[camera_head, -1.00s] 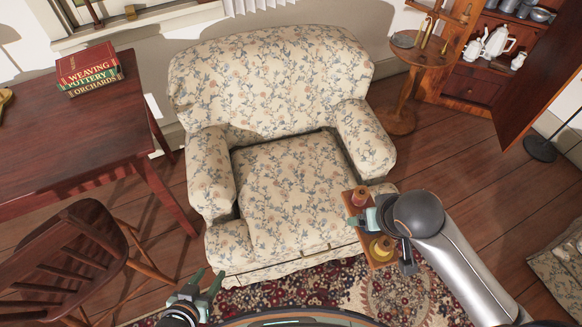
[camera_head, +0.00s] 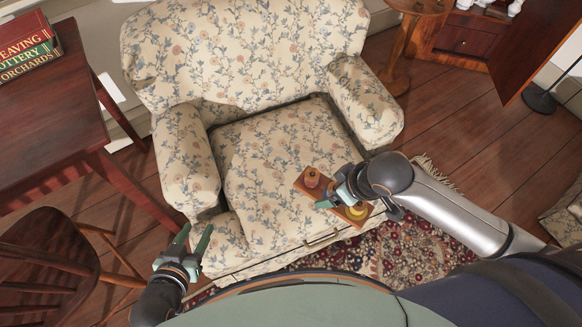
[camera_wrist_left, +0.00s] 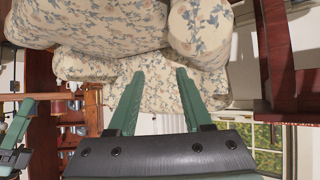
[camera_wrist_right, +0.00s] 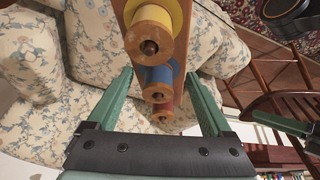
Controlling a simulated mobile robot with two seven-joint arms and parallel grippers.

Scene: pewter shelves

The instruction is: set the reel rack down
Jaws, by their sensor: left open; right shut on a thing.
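The reel rack (camera_head: 306,190) is a small wooden board carrying spools. In the right wrist view the rack (camera_wrist_right: 181,52) shows yellow, blue and red spools in a row between my fingers. My right gripper (camera_head: 335,193) is shut on its middle, over the front right part of the armchair seat (camera_head: 265,150). I cannot tell whether the rack touches the cushion. My left gripper (camera_head: 194,232) is open and empty in front of the chair's left arm; its fingers (camera_wrist_left: 154,75) also show in the left wrist view.
The floral armchair has raised arms left and right (camera_head: 365,105); its seat's middle and left are clear. A dark table (camera_head: 50,110) with books (camera_head: 28,48) and a wooden chair (camera_head: 45,260) stand left. A small round table (camera_head: 420,5) and cabinet (camera_head: 465,38) are behind right.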

